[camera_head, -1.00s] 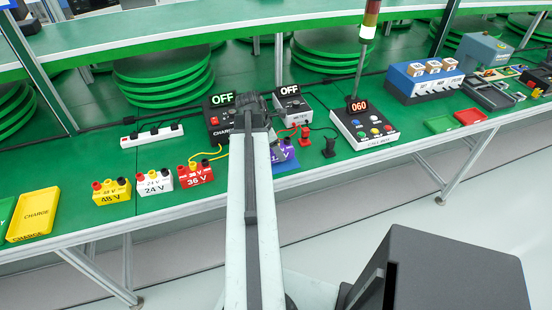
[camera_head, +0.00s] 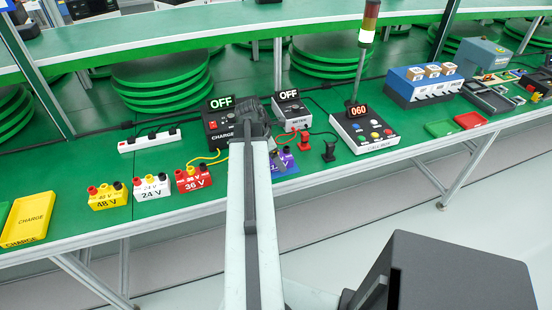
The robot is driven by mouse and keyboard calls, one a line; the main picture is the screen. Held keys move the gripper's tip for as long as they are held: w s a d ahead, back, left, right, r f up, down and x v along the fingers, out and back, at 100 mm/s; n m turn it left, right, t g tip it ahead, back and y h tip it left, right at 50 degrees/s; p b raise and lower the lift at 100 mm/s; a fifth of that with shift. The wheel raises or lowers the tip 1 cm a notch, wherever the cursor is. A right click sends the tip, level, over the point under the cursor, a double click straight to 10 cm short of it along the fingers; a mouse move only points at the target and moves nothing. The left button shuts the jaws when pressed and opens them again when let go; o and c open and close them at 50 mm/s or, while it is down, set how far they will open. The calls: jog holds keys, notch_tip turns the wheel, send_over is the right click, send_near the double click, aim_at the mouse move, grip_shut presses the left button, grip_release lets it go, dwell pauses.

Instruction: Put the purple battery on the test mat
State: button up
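The purple battery (camera_head: 285,160) is partly hidden behind my arm, and only its right part shows. It is at the blue-purple mat (camera_head: 290,168), which I take for the test mat and which shows as a strip near the bench's front edge. Whether the battery rests flat on the mat or is held just above it I cannot tell.
Yellow 48 V (camera_head: 108,198), white 24 V (camera_head: 152,188) and red 36 V (camera_head: 194,180) batteries stand left of my arm. The charger (camera_head: 220,125) and meter (camera_head: 291,112), both reading OFF, are behind. Red (camera_head: 305,142) and black (camera_head: 329,152) probes and the call box (camera_head: 365,135) are right.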

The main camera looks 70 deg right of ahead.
jog(key=p+v, duration=1.1)
jog(key=v, duration=0.1)
jog(key=shift+r, duration=0.15)
jog(key=shift+w, duration=0.15)
jog(key=w+a+f+m+t, duration=0.2)
jog(key=w+a+m+t, duration=0.15)
jog(key=w+a, duration=2.2)
jog(key=w+a+m+y, duration=0.1)
jog(key=w+a+m, duration=0.1)
jog(key=a, duration=1.2)
jog(key=w+a+m+y, duration=0.1)
jog(key=w+a, duration=0.3)
jog(key=a, duration=1.1)
jog(key=shift+m+y, duration=0.4)
jog(key=shift+m, duration=0.25)
